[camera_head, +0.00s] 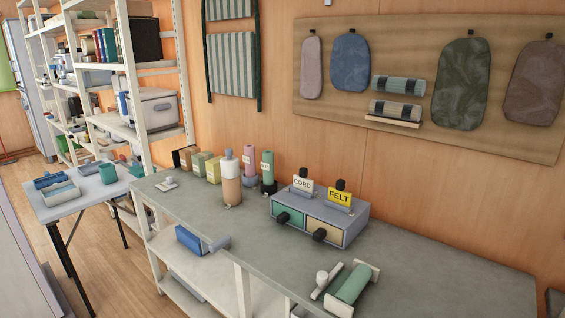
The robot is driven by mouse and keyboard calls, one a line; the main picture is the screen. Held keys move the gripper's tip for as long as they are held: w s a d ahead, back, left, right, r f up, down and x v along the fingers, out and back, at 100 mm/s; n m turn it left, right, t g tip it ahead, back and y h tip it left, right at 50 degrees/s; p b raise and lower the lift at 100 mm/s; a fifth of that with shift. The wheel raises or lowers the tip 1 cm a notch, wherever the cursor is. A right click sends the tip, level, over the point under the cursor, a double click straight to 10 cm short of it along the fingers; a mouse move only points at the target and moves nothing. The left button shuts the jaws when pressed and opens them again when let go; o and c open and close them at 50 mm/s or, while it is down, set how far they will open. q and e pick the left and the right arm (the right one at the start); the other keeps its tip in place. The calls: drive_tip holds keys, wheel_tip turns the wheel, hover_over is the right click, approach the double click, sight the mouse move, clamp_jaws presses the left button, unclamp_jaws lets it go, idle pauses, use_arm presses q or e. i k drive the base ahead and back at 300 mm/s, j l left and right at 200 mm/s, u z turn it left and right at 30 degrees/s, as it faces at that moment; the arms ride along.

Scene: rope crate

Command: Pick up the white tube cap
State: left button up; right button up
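I cannot tell for certain which thing is the white tube cap. A small white rounded piece (322,279) stands near the front edge of the grey workbench (430,262), just left of a green roll (353,284) with pale end pieces. A small pale piece (169,183) lies at the bench's left end. A tan bottle (232,190) with a white upper part (229,163) stands upright farther back. Neither of my grippers shows in the head view.
A grey drawer unit (351,232) with CORD and FELT signs stands mid-bench. Pink (249,160) and green (267,168) tubes and several small boxes stand along the back. The bench's right end is clear.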

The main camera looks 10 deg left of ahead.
sight(230, 165)
drive_tip(key=i+j+z, duration=0.1)
drive_tip(key=j+z, duration=0.95)
drive_tip(key=j, duration=0.4)
drive_tip(key=k+j+z, duration=0.15)
drive_tip(key=j, duration=0.75)
drive_tip(key=k+j+z, duration=0.1)
drive_tip(key=j, duration=0.3)
drive_tip(key=k+j, duration=0.1)
drive_tip(key=j, duration=0.25)
